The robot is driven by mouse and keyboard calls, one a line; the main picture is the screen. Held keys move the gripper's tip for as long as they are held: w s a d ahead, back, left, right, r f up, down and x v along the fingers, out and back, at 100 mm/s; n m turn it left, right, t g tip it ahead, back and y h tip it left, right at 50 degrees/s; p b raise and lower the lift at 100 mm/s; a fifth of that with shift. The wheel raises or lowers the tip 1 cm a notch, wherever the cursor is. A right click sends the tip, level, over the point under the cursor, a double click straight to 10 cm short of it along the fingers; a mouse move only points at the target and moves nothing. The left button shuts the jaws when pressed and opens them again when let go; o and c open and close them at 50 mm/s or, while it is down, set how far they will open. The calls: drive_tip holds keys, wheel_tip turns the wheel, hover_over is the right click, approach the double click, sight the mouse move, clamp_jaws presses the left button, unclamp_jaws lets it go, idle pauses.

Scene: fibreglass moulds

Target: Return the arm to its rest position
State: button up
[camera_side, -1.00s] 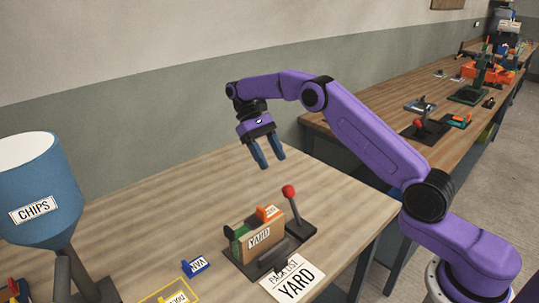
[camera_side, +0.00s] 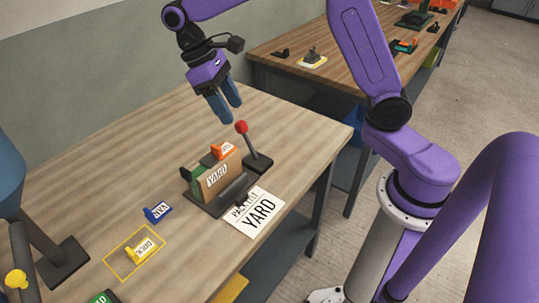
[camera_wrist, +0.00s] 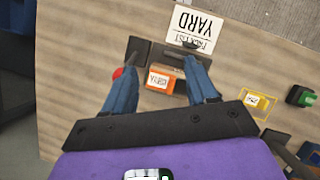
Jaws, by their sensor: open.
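My gripper (camera_side: 228,112) is open and empty, fingers pointing down, in the air above the table behind the cardboard YARD box. In the wrist view the open fingers (camera_wrist: 163,75) frame an orange labelled block (camera_wrist: 160,79) well below them. The YARD box (camera_side: 218,177) stands in a dark holder, with the orange block (camera_side: 224,150) and a green block (camera_side: 194,177) at it. A lever with a red knob (camera_side: 241,127) stands right beside the box, close to my fingertips in the picture; contact is not visible.
A sheet reading PACK LIST YARD (camera_side: 257,213) lies before the holder. A blue VAN block (camera_side: 158,212) and a yellow DECK block (camera_side: 141,248) inside a yellow outline lie to the left. A blue hopper (camera_side: 8,170) is at the left edge.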

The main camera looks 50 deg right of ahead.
drive_tip(key=s+d+f+n+t+y, duration=0.1)
drive_tip(key=s+d+n+t, duration=0.1)
drive_tip(key=s, duration=1)
drive_tip(key=s+d+f+n+t+y, duration=0.1)
drive_tip(key=s+n, duration=0.4)
drive_tip(key=s, duration=0.7)
drive_tip(key=d+t, duration=0.1)
drive_tip(key=d, duration=0.1)
drive_tip(key=shift+s+d+f, duration=0.3)
drive_tip(key=shift+s+d, duration=0.05)
drive_tip(key=shift+d, duration=0.05)
